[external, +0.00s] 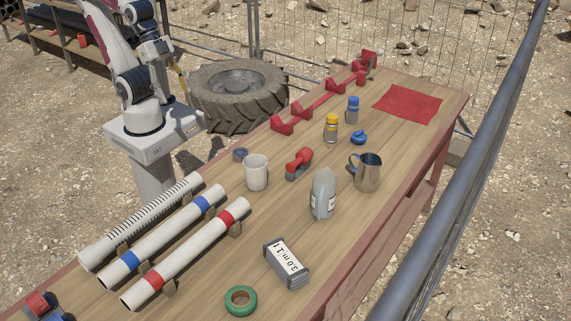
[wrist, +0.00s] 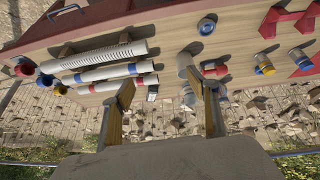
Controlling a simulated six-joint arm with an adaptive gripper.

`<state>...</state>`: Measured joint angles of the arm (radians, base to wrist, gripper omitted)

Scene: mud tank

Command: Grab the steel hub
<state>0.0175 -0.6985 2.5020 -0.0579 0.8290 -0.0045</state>
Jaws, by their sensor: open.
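White pipes (external: 160,242) lie left of the hub. Red brackets (external: 283,124) line the back edge. Bottles, a steel jug (external: 368,172) and green tape (external: 241,300) are farther off. A large tyre (external: 250,106) lies behind the table.

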